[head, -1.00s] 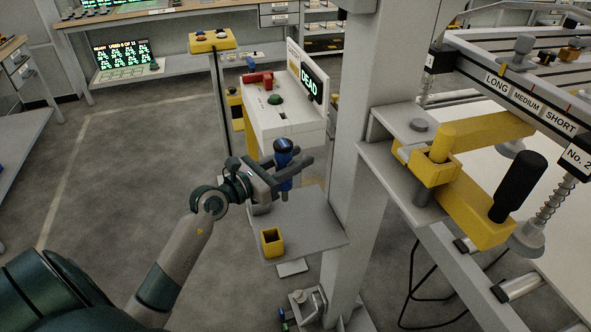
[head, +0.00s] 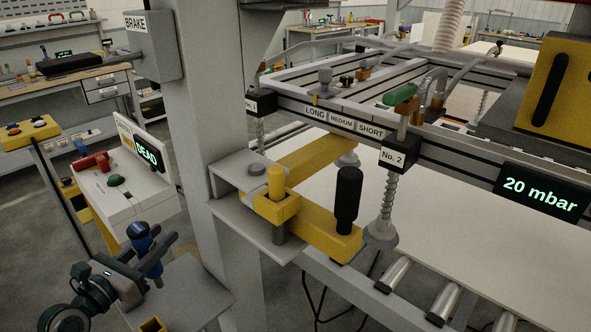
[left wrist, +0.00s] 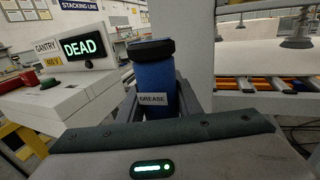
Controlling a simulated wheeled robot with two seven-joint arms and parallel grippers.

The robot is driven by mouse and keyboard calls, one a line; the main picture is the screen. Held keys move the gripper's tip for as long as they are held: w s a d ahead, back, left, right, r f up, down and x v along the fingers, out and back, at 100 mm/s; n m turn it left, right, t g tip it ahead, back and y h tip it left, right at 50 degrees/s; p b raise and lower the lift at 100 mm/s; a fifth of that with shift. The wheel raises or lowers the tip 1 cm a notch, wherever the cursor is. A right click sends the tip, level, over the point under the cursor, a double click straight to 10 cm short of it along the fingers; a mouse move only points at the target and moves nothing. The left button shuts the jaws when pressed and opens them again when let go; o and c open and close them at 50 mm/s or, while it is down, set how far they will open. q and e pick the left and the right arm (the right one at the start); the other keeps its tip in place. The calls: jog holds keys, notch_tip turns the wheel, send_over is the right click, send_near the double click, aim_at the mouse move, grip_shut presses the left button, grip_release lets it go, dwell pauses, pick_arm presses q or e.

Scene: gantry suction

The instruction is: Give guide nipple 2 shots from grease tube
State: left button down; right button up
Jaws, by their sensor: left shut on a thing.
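My left gripper (head: 150,256) is shut on the blue grease tube (head: 143,240), at the lower left of the head view. The tube is upright with a dark cap, and its label "GREASE" shows in the left wrist view (left wrist: 153,82). The gripper holds it above a grey shelf (head: 205,290) beside the gantry post. I cannot make out the guide nipple with certainty. My right gripper is not in view.
The grey gantry post (head: 205,130) stands right of the gripper. Beyond it are a yellow bracket with a black handle (head: 347,195) and suction cup No. 2 (head: 380,235). A white console reading "DEAD" (head: 148,154) stands behind the tube. A yellow square holder (head: 152,325) is on the shelf.

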pick_arm(q)
jog(key=s+d+f+m+g+h, duration=0.1)
jog(key=s+d+h, duration=0.1)
jog(key=s+d, duration=0.7)
jog(key=d, duration=0.3)
jog(key=shift+s+f+m, duration=0.25)
jog(key=shift+s+m, duration=0.05)
jog(key=shift+s, duration=0.05)
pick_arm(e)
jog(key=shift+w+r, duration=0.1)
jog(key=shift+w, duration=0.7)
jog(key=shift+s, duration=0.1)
